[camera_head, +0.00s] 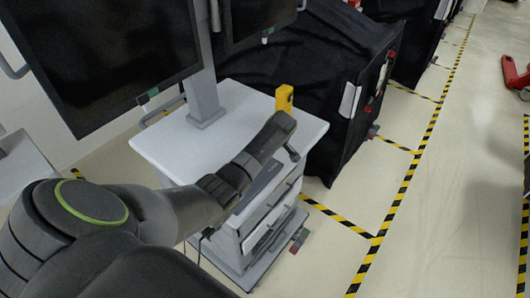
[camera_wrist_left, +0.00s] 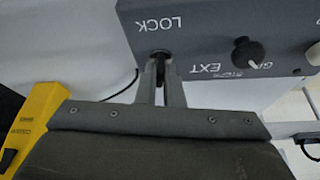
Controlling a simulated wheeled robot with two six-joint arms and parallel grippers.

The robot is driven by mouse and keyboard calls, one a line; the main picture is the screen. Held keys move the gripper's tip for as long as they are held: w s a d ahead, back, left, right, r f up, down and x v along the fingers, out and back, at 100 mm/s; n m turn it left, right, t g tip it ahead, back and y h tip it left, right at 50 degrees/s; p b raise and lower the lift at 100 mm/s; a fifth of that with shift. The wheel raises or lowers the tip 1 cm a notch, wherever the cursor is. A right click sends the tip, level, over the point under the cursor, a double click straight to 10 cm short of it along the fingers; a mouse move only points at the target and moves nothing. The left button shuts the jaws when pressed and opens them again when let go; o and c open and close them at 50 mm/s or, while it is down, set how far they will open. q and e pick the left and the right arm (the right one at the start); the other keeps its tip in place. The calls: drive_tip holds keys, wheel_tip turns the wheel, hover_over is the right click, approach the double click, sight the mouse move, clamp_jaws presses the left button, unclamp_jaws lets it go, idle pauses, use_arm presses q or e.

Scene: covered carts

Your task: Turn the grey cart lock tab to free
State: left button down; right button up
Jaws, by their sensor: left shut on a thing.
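The grey cart (camera_head: 232,118) has a light top and drawers below. In the left wrist view its grey panel (camera_wrist_left: 210,22) carries the word LOCK, upside down in the picture. A small dark lock tab (camera_wrist_left: 160,54) sticks out by that word. My left gripper (camera_wrist_left: 162,76) is shut on this tab, with a finger on each side. The fingers cover part of the tab, so its exact angle is hard to tell. In the head view my left arm reaches over the cart, with its gripper (camera_head: 291,153) at the right side. My right gripper is not in view.
A black knob (camera_wrist_left: 248,53) marked EXT and a pale knob (camera_wrist_left: 314,54) sit on the same panel. A yellow box (camera_head: 284,98) stands on the cart's far edge. Black covered carts (camera_head: 300,60) stand behind. Floor on the right is open, with striped tape.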

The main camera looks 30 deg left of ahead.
use_arm(q)
drive_tip(key=shift+w+r+n+g, duration=0.15)
drive_tip(key=shift+n+g, duration=0.25)
drive_tip(key=shift+n, duration=0.8)
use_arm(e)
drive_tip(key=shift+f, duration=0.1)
use_arm(q)
drive_tip(key=c, duration=1.6)
unclamp_jaws()
drive_tip(key=shift+o, duration=0.2)
